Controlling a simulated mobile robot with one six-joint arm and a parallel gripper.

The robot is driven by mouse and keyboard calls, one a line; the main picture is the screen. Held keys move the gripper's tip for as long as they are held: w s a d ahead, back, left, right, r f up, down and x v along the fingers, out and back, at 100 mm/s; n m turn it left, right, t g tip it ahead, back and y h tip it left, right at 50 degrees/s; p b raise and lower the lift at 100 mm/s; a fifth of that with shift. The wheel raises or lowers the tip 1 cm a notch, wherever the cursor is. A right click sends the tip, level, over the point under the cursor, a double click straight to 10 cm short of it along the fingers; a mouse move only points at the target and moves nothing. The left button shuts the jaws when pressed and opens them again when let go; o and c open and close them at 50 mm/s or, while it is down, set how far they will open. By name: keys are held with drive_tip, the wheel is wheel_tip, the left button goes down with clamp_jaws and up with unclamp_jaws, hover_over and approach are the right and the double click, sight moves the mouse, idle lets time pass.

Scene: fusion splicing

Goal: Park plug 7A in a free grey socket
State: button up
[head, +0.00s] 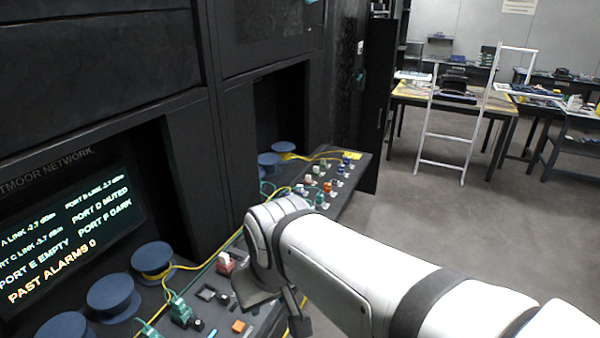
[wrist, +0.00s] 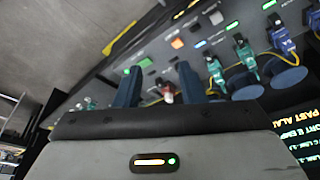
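My gripper (head: 272,300) hangs over the sloped panel; in the wrist view its two blue fingers (wrist: 158,78) stand apart with a gap. A red and white plug (head: 225,263) is on the panel just left of my gripper. In the wrist view the red and white plug (wrist: 167,93) appears between the fingers, beyond them; I cannot tell whether they touch it. Two green plugs (head: 180,310) (wrist: 245,56) sit nearer. A blue plug (wrist: 281,39) reads 5A. No 7A label is readable. A small grey square fitting (head: 207,293) beside the green plug looks empty; I cannot confirm it is a socket.
Blue spools (head: 113,295) line the panel's left side, with yellow cable (head: 200,266) running past them. A status screen (head: 75,235) reads PORT E EMPTY and PORT F DARK. More plugs (head: 317,170) stand farther along. Open floor (head: 400,190) lies to the right.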

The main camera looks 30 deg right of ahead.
drive_tip(key=shift+o, duration=0.4)
drive_tip(key=shift+a, duration=0.15)
drive_tip(key=shift+o, duration=0.8)
drive_tip(key=shift+w+a+r, duration=0.15)
drive_tip(key=m+g+p, duration=0.3)
drive_tip(key=m+p, duration=0.2)
drive_tip(key=m, duration=0.6)
hover_over(177, 300)
wheel_tip(177, 300, down, 6)
drive_tip(key=shift+f, duration=0.1)
drive_tip(key=shift+a+f, duration=0.1)
drive_tip(key=shift+f, duration=0.05)
drive_tip(key=shift+f, duration=0.1)
wheel_tip(177, 300, down, 9)
drive_tip(key=b, duration=0.6)
